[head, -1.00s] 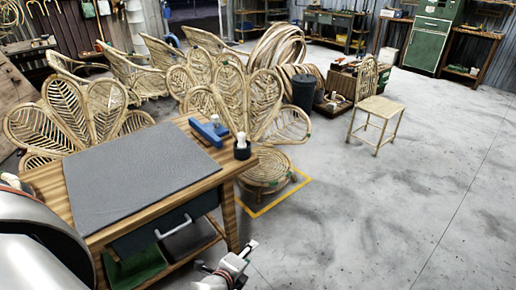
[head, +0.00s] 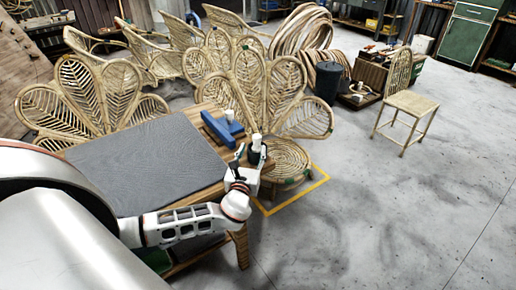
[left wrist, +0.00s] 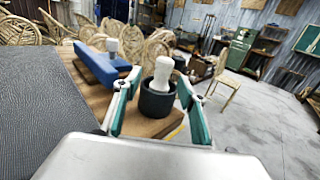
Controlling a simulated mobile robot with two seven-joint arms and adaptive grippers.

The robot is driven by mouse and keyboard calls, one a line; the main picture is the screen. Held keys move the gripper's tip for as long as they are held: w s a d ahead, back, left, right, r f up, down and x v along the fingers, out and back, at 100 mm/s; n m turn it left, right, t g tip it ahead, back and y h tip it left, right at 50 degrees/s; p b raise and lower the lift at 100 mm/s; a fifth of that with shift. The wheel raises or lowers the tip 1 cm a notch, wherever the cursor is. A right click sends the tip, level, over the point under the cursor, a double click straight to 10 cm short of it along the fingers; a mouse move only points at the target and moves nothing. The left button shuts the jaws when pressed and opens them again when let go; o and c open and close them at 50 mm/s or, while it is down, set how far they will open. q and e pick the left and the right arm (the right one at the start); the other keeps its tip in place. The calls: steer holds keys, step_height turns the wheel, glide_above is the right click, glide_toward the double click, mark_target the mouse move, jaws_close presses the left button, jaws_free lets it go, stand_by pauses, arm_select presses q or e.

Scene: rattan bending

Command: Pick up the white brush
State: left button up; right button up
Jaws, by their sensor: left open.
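The white brush (left wrist: 163,74) looks like a pale, round-topped piece standing upright in a dark round cup (left wrist: 156,102) at the table's right corner. It also shows in the head view (head: 257,139), with its lower end hidden in the cup. My left gripper (head: 250,156) is at the near side of the cup. In the left wrist view its green-padded fingers (left wrist: 158,88) are open, one to each side of the brush and cup. I cannot tell whether they touch the cup. My right gripper is not in view.
A wooden table (head: 240,247) carries a grey mat (head: 145,160) and a blue tool (head: 217,128) with a white knob, close left of the cup. Rattan chairs (head: 285,100) stand behind it.

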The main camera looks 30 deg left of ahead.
mark_target(256, 144)
arm_select(q)
steer(key=shift+d+x, duration=0.15)
steer(key=shift+x, duration=1.45)
steer(key=shift+d+x, duration=0.1)
steer(key=shift+x, duration=1.5)
steer(key=shift+f, duration=0.15)
jaws_close()
